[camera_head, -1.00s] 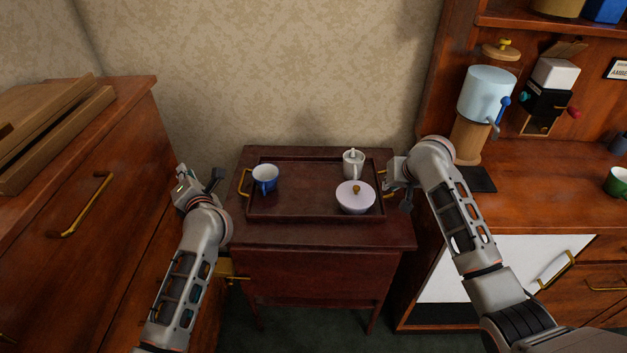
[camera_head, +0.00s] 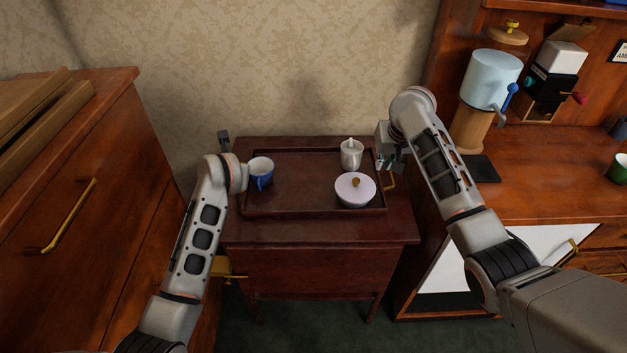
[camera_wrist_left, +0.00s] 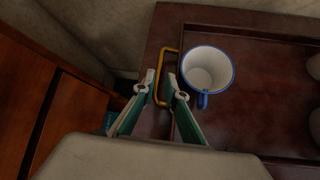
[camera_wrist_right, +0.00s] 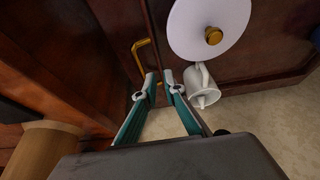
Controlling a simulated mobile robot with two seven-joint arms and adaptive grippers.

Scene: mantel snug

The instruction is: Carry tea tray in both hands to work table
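The dark wooden tea tray (camera_head: 295,195) lies on a small dark cabinet (camera_head: 310,230). On it are a blue-and-white cup (camera_head: 261,172), a white creamer-like pot (camera_head: 351,156) and a lidded white bowl (camera_head: 354,190). My left gripper (camera_head: 224,142) is at the tray's left end, mostly hidden by its wrist. In the left wrist view its fingers (camera_wrist_left: 162,80) are apart, at the brass left handle (camera_wrist_left: 166,54) beside the cup. My right gripper (camera_head: 388,164) is above the tray's right end. In the right wrist view its fingers (camera_wrist_right: 160,76) are slightly apart, just short of the right handle (camera_wrist_right: 143,50).
A tall wooden dresser (camera_head: 95,215) stands close on the left. Wallpapered wall stands behind the tray.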

